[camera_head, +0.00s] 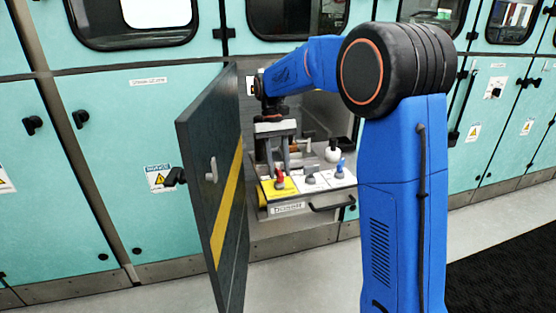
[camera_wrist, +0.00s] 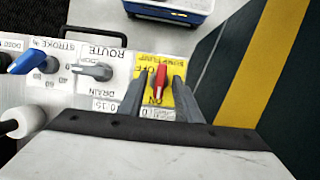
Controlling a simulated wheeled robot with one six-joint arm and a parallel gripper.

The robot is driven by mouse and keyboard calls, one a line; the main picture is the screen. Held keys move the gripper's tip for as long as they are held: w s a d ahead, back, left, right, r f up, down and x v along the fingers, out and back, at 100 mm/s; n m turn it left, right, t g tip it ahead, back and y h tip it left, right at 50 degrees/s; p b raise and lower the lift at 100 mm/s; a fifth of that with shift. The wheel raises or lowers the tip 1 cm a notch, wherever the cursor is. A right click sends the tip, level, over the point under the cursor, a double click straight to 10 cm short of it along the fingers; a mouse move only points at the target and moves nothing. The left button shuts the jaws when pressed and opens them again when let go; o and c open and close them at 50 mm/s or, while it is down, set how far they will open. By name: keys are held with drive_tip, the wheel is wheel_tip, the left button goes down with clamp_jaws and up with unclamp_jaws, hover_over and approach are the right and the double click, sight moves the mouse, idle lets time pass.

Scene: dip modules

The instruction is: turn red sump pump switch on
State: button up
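The red sump pump switch (camera_head: 279,179) sits on a yellow plate at the left end of a panel inside the open cabinet. In the wrist view the red switch (camera_wrist: 160,82) stands nearly upright in the picture, between OFF and ON lettering that appears upside down. I cannot tell which label it points to. My gripper (camera_head: 272,170) hangs over the panel with fingers pointing down. In the wrist view my gripper (camera_wrist: 159,97) is open, one finger on each side of the switch, with gaps showing between.
A grey route knob (camera_wrist: 92,71) and a blue stroke knob (camera_wrist: 27,61) are beside the switch, with a white round knob (camera_head: 332,153) behind. The open dark door (camera_head: 213,190) with a yellow stripe stands close left of my gripper. A black handle (camera_head: 332,207) is below the panel.

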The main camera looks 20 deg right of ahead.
drive_tip(key=v, duration=1.7)
drive_tip(key=shift+r, duration=0.2)
drive_tip(key=s+d+f+t, duration=0.1)
drive_tip(key=s+d+t, duration=0.1)
drive_tip(key=s, duration=0.8)
drive_tip(key=s+d+f+t, duration=0.1)
drive_tip(key=s+d+t, duration=0.15)
drive_tip(key=s, duration=0.75)
drive_tip(key=s+d+f+t, duration=0.1)
drive_tip(key=s+f+t, duration=0.1)
drive_tip(key=s+f, duration=0.5)
drive_tip(key=s+d+f+t, duration=0.1)
drive_tip(key=s+f+t, duration=0.2)
drive_tip(key=s+f, duration=0.5)
drive_tip(key=s, duration=0.5)
drive_tip(key=shift+s+d+f, duration=0.15)
drive_tip(key=shift+d+f, duration=0.1)
drive_tip(key=shift+d, duration=0.05)
